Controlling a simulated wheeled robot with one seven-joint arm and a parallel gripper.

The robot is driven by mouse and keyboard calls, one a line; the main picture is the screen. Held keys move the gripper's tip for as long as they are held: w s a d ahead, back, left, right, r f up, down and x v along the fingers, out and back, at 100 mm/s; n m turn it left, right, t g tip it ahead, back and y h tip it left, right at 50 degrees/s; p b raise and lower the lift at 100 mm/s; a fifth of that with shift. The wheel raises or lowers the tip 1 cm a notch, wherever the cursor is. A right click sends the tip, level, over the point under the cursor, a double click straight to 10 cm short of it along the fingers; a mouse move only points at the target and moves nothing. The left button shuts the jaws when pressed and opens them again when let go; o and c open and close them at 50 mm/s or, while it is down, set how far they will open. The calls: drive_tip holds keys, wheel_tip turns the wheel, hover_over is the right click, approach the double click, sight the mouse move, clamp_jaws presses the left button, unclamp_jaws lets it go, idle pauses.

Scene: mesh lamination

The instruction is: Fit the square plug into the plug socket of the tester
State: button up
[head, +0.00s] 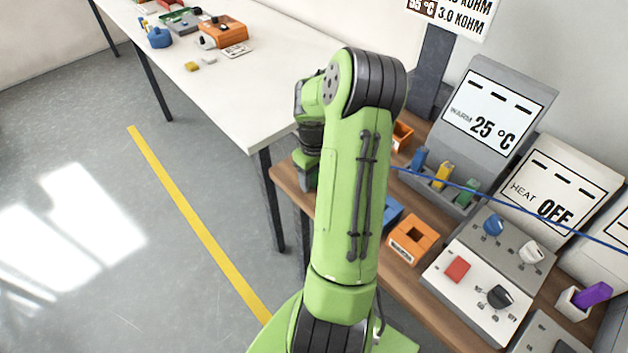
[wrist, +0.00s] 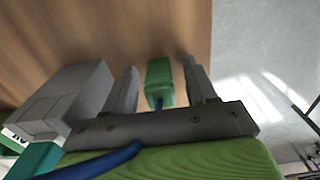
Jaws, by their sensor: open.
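A green square-ended plug (wrist: 160,78) with a blue cable at its back is in the wrist view. My gripper (wrist: 158,64) is open, with one grey finger on each side of the plug and a visible gap to each. Wooden bench top shows beyond the plug; I cannot tell whether the plug touches it. In the head view my arm hides the plug and most of the gripper. I cannot tell which unit is the tester; an orange block (head: 398,255) with a dark square opening stands on the bench, and its label is too small to read.
A grey unit reading 25 °C (head: 482,125) has blue, yellow and green pieces before it. A HEAT OFF unit (head: 560,190) and control panels (head: 470,290) fill the bench's right. The blue cable (head: 520,211) crosses above. A grey block (wrist: 75,88) stands left of the fingers.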

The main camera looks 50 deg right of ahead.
drive_tip(key=shift+r, duration=0.1)
drive_tip(key=shift+c, duration=0.4)
clamp_jaws()
wheel_tip(320, 180, up, 10)
drive_tip(key=p, duration=0.2)
drive_tip(key=shift+r+p, duration=0.1)
drive_tip(key=shift+p, duration=0.2)
drive_tip(key=shift+w, duration=0.1)
drive_tip(key=w+a+f+n, duration=0.1)
drive_tip(key=w+a+f, duration=0.7)
drive_tip(key=w+a, duration=0.3)
drive_tip(key=w+a+f, duration=0.1)
drive_tip(key=a+f, duration=0.3)
drive_tip(key=a, duration=0.6)
drive_tip(key=w+a+f+n, duration=0.1)
drive_tip(key=a+f, duration=0.3)
drive_tip(key=a, duration=0.5)
drive_tip(key=shift+a+f+n, duration=0.3)
drive_tip(key=shift+a+f, duration=0.05)
drive_tip(key=shift+a, duration=0.05)
drive_tip(key=shift+s+d, duration=0.1)
